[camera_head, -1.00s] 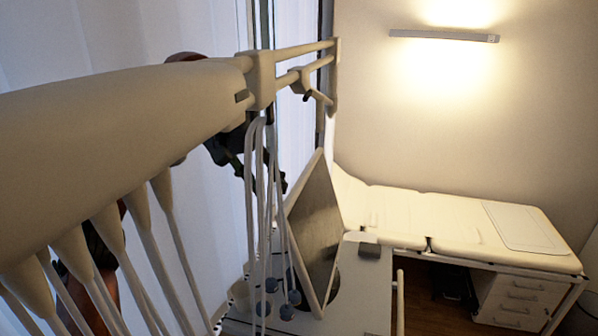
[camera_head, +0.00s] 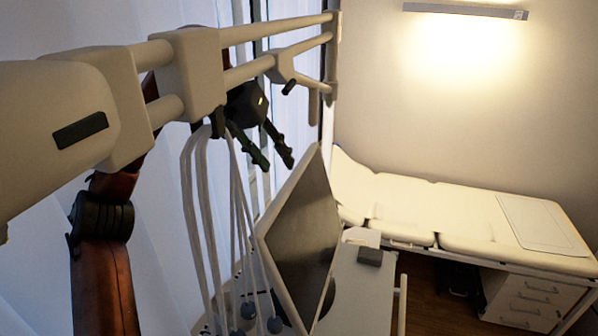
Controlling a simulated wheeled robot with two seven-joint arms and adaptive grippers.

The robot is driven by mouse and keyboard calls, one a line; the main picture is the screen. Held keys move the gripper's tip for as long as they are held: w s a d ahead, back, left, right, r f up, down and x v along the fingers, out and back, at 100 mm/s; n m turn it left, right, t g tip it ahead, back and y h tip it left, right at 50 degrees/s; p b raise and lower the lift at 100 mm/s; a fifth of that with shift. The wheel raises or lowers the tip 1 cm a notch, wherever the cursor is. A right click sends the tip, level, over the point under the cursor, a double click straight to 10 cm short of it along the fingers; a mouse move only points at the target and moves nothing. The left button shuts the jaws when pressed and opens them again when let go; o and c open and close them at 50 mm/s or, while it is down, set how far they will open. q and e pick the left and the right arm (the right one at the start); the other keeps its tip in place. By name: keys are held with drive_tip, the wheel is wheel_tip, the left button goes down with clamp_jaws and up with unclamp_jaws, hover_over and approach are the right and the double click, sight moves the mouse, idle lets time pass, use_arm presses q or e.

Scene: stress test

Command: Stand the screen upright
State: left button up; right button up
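The screen (camera_head: 305,236) has a dark face and a pale frame. It stands tilted on the white table (camera_head: 362,295), with one corner pointing up. My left gripper (camera_head: 272,163) is behind the pale overhead bar, up and to the left of the screen's top corner. Its two dark fingers are spread apart with nothing between them, and it looks clear of the screen. My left arm (camera_head: 102,270) is reddish brown and partly hidden by the bar. My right gripper is not in view. The screen's lower edge is partly hidden by hanging cords.
A large pale jointed overhead arm (camera_head: 190,70) crosses the upper left, with cords (camera_head: 212,230) hanging down. A small grey box (camera_head: 370,256) sits on the table right of the screen. A padded bed (camera_head: 440,212) and drawers (camera_head: 525,300) stand at the right.

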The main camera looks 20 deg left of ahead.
sight(290, 179)
use_arm(q)
drive_tip(key=x, duration=0.6)
drive_tip(key=shift+w+d+f, duration=0.15)
drive_tip(key=shift+w+d, duration=0.05)
drive_tip(key=shift+d, duration=0.1)
drive_tip(key=shift+w+d+f, duration=0.15)
drive_tip(key=shift+w+f, duration=0.05)
drive_tip(key=shift+f, duration=0.4)
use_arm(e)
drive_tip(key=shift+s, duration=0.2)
use_arm(q)
drive_tip(key=shift+c, duration=0.4)
clamp_jaws()
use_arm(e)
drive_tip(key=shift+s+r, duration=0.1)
